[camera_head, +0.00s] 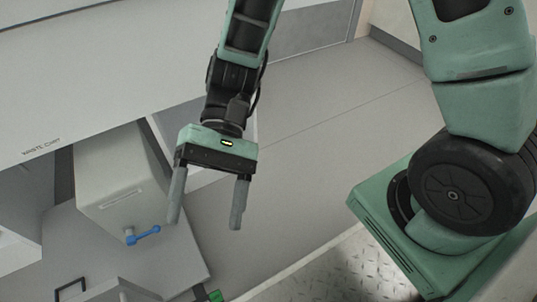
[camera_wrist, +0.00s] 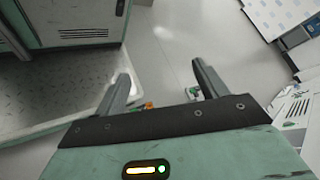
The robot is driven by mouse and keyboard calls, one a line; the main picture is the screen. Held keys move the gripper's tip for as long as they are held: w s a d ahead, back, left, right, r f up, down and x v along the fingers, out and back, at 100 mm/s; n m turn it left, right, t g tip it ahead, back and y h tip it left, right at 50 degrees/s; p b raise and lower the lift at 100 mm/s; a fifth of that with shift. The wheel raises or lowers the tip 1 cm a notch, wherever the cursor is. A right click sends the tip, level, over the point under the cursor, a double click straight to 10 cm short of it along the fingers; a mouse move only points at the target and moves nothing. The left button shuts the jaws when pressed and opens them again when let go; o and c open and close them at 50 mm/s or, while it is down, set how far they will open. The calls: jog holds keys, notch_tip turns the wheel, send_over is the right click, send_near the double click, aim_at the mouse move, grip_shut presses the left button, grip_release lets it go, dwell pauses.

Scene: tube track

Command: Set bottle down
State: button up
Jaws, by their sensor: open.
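I cannot make out a bottle in either view. My gripper (camera_head: 206,212) is open and empty in the head view, its two grey fingers wide apart and pointing down. It hangs to the right of a pale grey box and above the grey floor. In the wrist view my gripper (camera_wrist: 161,75) also shows open, with bare floor between the fingertips. A small green and white item (camera_wrist: 193,92) lies by the right finger, and a small orange item (camera_wrist: 148,105) is partly hidden behind the gripper body. Both are too small to identify.
The pale grey box (camera_head: 115,170) has a blue handle-like part (camera_head: 143,235) on its front. A white panel with waste chute lettering (camera_head: 60,100) stands above it. A small green object (camera_head: 215,296) shows at the bottom edge. The grey floor (camera_head: 320,130) at right is clear.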

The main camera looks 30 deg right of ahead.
jog(key=d+r+n+t+h, duration=0.3)
jog(key=d+n+t+h, duration=0.4)
jog(key=d+t, duration=0.3)
jog(key=shift+w+r, duration=0.25)
jog(key=shift+r, duration=0.05)
notch_tip(320, 180, up, 50)
jog(key=p, duration=4.9)
jog(key=shift+f+p, duration=0.2)
jog(key=shift+p, duration=0.1)
